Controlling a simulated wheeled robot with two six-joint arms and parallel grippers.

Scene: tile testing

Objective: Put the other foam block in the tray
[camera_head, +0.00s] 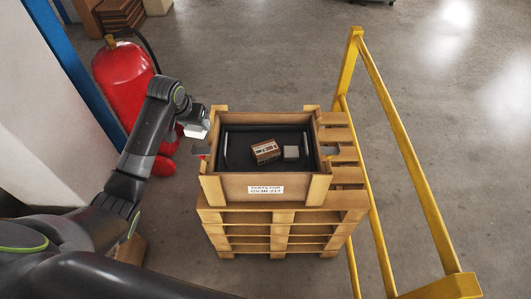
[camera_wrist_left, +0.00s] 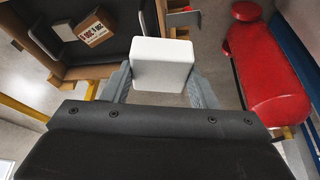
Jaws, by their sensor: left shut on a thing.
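A white foam block (camera_head: 197,131) is held in my left gripper (camera_head: 190,122), left of the wooden crate and above its rim. In the left wrist view the white block (camera_wrist_left: 162,62) sits between the two grey fingers, which are shut on its sides. The black tray (camera_head: 245,134) lies inside the wooden crate; it also shows in the left wrist view (camera_wrist_left: 115,15). A light grey foam block (camera_head: 291,152) rests in the tray, right of a small brown printed box (camera_head: 265,151). My right gripper is not in view.
The wooden crate (camera_head: 225,186) carries a label and stands on stacked pallets (camera_head: 240,217). A red fire extinguisher (camera_head: 122,75) stands behind the left arm. A yellow railing (camera_head: 395,130) runs along the right. The tray floor has bare room around its contents.

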